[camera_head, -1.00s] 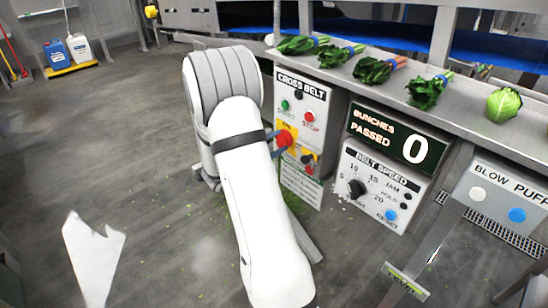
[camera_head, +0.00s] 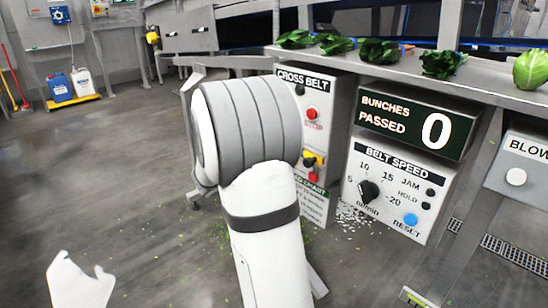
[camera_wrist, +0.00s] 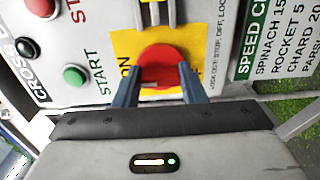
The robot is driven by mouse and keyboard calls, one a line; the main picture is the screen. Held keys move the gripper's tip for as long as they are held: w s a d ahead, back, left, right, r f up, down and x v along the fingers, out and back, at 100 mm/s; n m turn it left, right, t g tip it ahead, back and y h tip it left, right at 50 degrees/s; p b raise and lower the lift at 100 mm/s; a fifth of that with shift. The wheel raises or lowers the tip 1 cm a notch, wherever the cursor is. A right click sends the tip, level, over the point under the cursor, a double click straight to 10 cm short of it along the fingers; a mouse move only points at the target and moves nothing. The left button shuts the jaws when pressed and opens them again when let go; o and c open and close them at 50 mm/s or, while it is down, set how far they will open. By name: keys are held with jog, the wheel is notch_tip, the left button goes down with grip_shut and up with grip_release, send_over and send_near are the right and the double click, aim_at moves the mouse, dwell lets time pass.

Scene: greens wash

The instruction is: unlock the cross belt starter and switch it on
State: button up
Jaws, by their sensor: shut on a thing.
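The cross belt starter (camera_head: 327,92) is a grey box under the bench edge, partly hidden by my arm. Its red rotary knob (camera_wrist: 163,66) sits on a yellow plate (camera_wrist: 124,45) in the wrist view, with "ON" lettered beside it. My gripper (camera_wrist: 162,90) has its two blue-grey fingers on either side of the knob, shut on it. The green start button (camera_wrist: 75,76) and red stop button (camera_wrist: 41,6) are to the left. A grey bar-like part (camera_wrist: 158,12) lies beyond the knob; I cannot tell what it is. My arm hides knob and gripper in the head view.
A small yellow part (camera_head: 318,154) with a red piece (camera_head: 314,177) below it is low on the starter. The belt speed panel (camera_head: 395,190) and bunch counter (camera_head: 412,122) stand to the right. Greens lie on the bench above.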

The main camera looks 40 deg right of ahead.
jog(key=shift+r, duration=0.1)
dwell(0.3)
jog(key=o, duration=1)
jog(key=a+p, duration=0.1)
jog(key=a, duration=0.6)
jog(key=shift+s+a, duration=0.3)
jog(key=shift+a, duration=0.05)
jog(key=shift+p, duration=0.3)
